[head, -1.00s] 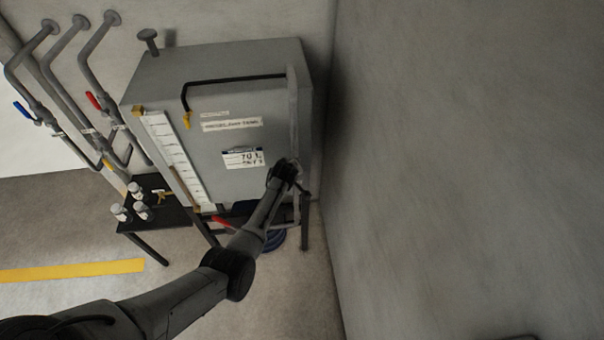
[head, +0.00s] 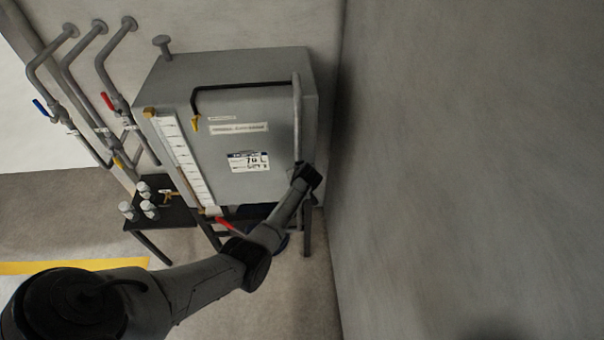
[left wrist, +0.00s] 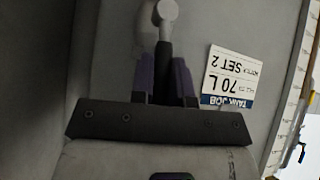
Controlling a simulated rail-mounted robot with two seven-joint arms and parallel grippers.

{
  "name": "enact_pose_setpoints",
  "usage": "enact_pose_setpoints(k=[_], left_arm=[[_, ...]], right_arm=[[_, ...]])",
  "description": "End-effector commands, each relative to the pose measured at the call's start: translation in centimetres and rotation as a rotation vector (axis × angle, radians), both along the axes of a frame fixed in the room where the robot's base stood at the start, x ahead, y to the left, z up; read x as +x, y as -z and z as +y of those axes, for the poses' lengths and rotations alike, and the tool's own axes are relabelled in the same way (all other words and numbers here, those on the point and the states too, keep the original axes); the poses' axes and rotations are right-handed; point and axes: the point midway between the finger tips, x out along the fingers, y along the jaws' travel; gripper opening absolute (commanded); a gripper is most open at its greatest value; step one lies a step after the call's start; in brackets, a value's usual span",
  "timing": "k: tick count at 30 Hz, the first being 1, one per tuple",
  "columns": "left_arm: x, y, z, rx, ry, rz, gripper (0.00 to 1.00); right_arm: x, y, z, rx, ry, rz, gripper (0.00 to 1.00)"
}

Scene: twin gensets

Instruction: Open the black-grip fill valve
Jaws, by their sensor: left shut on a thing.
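The fill valve's black grip (left wrist: 163,65) is a dark lever in the left wrist view, running up to a grey round valve end (left wrist: 165,10). My left gripper (left wrist: 163,75) has its two purple-grey fingers either side of this grip and is shut on it. In the head view my left gripper (head: 310,174) is at the lower right front of the grey tank (head: 220,100), by the foot of a grey vertical pipe (head: 297,120). There the gripper hides the valve. My right gripper is in neither view.
A "70 L SET 2" label (head: 249,162) is on the tank front. A concrete wall (head: 450,150) stands close on the right. A red lever (head: 225,224) sits under the tank. Left are pipes with blue (head: 40,108) and red (head: 107,101) handles, and a black side table (head: 178,214) with small jars.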

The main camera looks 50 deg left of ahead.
Motion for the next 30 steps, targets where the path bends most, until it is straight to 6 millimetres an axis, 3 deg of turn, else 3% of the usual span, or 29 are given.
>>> enact_pose_setpoints(k=[6,7,15,23,30], left_arm=[[0.0,0.1,0.0,-0.001,0.000,0.000,0.00],[0.0,0.1,0.0,-0.001,0.000,0.000,0.18],[0.0,0.1,0.0,-0.001,0.001,0.000,0.42],[0.0,0.0,-0.1,-0.001,0.000,-0.001,0.42],[-0.6,-1.4,-1.4,-0.001,0.001,-0.003,0.42]], right_arm=[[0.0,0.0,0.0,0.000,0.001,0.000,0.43],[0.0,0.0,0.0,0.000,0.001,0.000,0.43],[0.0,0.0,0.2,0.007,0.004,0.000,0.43],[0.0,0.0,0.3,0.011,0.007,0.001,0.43],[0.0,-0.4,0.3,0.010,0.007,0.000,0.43]])
